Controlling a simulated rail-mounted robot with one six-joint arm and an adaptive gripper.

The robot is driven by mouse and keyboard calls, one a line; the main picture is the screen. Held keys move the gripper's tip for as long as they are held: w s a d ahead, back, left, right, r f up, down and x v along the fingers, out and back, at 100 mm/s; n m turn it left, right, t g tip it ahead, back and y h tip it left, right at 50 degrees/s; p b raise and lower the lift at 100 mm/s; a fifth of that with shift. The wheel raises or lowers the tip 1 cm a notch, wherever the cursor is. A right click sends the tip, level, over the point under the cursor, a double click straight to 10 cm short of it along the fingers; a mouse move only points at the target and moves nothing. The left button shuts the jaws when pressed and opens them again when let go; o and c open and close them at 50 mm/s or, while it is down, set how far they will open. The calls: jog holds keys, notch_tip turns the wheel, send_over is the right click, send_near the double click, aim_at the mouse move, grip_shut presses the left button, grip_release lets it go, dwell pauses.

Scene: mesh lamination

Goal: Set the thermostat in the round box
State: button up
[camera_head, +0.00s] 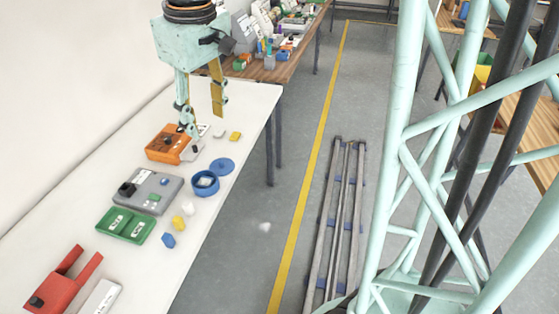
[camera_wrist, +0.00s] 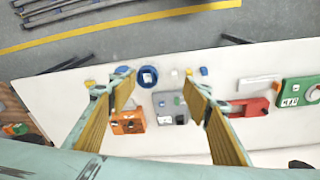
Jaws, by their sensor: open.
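The blue round box (camera_head: 205,192) stands open on the white table, and it also shows in the wrist view (camera_wrist: 148,84). A small pale piece (camera_head: 204,182) lies inside it; I cannot tell whether it is the thermostat. A flat blue disc (camera_head: 222,165), seemingly the lid, lies beside the box, towards the back. My gripper (camera_head: 203,123) is open and points down above the table near the orange device, behind the round box. In the wrist view the fingers (camera_wrist: 158,82) are wide apart with nothing held between them.
An orange device (camera_head: 160,143), a grey device (camera_head: 160,183), a green device (camera_head: 125,226) and a red forked part (camera_head: 62,285) line the table (camera_head: 232,112). Small yellow (camera_head: 178,222), blue (camera_head: 168,240) and white (camera_head: 188,209) pieces lie near its right edge.

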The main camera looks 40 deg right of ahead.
jog(key=s+r+m+t, duration=0.1)
jog(key=s+r+m, duration=0.1)
jog(key=s, duration=1.3)
jog(key=s+r+m+t, duration=0.1)
jog(key=s+r, duration=0.4)
jog(key=s, duration=0.9)
jog(key=shift+s+r+m, duration=0.25)
jog(key=shift+s+m, duration=0.1)
jog(key=shift+m, duration=0.35)
jog(key=shift+s, duration=0.1)
jog(key=shift+w+r, duration=0.1)
jog(key=shift+w, duration=0.1)
